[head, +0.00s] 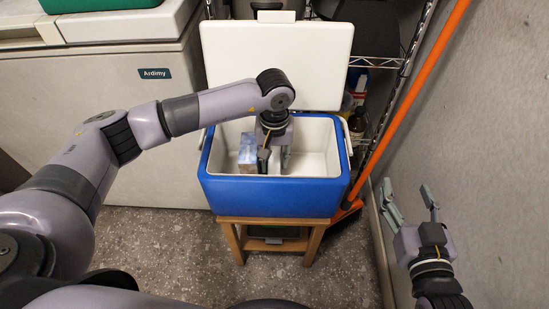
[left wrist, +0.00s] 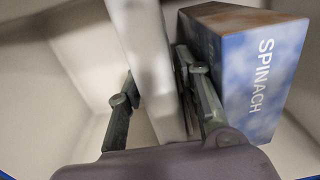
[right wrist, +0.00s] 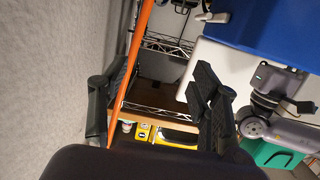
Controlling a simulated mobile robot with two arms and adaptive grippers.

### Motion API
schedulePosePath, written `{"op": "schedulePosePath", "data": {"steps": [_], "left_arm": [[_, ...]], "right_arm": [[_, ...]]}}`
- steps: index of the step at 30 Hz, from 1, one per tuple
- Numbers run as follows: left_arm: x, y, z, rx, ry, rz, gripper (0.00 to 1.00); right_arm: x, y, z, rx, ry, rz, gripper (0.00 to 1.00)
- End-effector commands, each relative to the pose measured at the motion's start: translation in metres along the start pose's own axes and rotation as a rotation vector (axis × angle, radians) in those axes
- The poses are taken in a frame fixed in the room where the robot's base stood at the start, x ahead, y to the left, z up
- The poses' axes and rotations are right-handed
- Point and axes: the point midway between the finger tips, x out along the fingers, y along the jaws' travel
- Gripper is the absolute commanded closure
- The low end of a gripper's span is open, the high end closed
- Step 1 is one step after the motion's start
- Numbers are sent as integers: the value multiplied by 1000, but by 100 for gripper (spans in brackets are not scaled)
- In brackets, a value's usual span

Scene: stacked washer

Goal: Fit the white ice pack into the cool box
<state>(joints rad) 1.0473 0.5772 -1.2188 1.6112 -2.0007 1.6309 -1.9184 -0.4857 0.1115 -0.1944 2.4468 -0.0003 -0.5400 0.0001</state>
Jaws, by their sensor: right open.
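The blue cool box (head: 275,197) stands open, its white lid (head: 230,60) raised at the back. My left gripper (head: 274,160) points down inside it. In the left wrist view, the white ice pack (left wrist: 146,50) stands on edge between the fingers of my left gripper (left wrist: 158,85), which look closed on its two faces. A blue spinach box (left wrist: 262,75) is close beside the right finger; in the head view it (head: 247,152) is in the left part of the cool box. The ice pack's lower end is hidden. My right gripper (head: 412,200) is open and empty, right of the cool box.
The cool box rests on a small wooden stool (head: 268,222). A white chest freezer (head: 110,120) is at the left. A wire shelf (head: 375,62) and an orange pole (head: 415,80) are at the right, near a grey wall (head: 490,130). The right side of the cool box inside looks clear.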

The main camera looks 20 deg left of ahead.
Motion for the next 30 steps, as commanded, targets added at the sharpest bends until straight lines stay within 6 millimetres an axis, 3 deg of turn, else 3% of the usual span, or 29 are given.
{"op": "schedulePosePath", "data": {"steps": [6, 11, 21, 30], "left_arm": [[-4, 0, 0, 0, 0, -1, 67], [-34, 0, -1, 0, 4, 1, 67], [-102, 0, -1, 0, 3, 0, 67], [-123, 0, 0, 0, 0, 0, 67]], "right_arm": [[-1, 0, 7, 0, -51, 0, 43], [-10, 4, 35, -1, -206, 10, 43], [-50, 14, 96, 1, -566, 33, 43], [-67, 16, 115, 4, -680, 39, 43]]}}
